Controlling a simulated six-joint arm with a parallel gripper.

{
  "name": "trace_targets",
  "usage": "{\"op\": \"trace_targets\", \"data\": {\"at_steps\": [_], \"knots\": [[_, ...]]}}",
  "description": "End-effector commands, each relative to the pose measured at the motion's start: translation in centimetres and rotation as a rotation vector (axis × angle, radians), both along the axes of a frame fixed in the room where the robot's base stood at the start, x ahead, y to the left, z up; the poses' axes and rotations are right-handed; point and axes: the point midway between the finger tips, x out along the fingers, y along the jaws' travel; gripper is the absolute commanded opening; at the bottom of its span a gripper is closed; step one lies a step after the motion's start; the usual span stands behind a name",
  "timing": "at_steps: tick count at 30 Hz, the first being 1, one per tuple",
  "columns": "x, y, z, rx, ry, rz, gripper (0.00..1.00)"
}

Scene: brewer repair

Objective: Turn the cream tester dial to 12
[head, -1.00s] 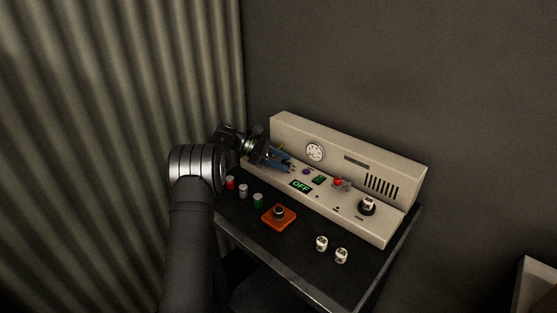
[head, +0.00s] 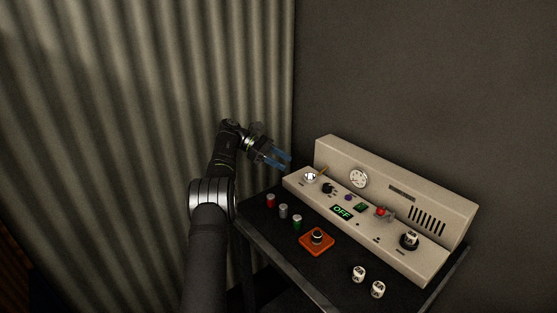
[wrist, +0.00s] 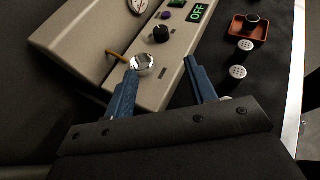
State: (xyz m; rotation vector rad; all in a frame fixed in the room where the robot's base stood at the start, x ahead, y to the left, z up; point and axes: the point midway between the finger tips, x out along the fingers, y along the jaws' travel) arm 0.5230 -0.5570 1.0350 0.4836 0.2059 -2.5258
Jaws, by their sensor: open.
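The cream tester (head: 400,215) is a long sloped console on the dark table. A black knob (head: 328,188) sits near its left end; it also shows in the wrist view (wrist: 160,34). A larger dark dial (head: 409,240) with a pale top sits near the right end. I cannot read a setting on either. A round white gauge (head: 359,178) is on the back panel, and a green display (head: 342,212) reads OFF. My gripper (head: 287,161) has blue fingers, open and empty, above and left of the console's left end. In the wrist view the fingers (wrist: 161,78) straddle part of the console front.
A shiny silver ball (head: 310,177) with a wooden stick is at the console's left end, close to a finger. A red switch (head: 381,212), an orange tray (head: 317,242), several small capped jars (head: 283,211) and two white pieces (head: 359,273) are nearby. A corrugated wall (head: 130,120) stands left.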

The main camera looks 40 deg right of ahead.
Motion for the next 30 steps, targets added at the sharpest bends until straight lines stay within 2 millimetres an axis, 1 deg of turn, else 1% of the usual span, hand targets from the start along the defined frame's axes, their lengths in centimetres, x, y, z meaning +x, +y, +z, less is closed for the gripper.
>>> {"op": "trace_targets", "data": {"at_steps": [6, 17, 20, 23, 30], "knots": [[0.7, 0.5, 0.3, 0.0, 0.0, 0.0, 0.51], [0.7, 0.5, 0.5, -0.002, 0.001, 0.003, 0.51], [0.5, 0.2, 1.0, -0.017, 0.007, 0.022, 0.51], [0.1, -0.4, 1.9, -0.052, 0.021, 0.068, 0.51], [-1.5, -1.6, 4.3, -0.142, 0.048, 0.248, 0.51]]}}
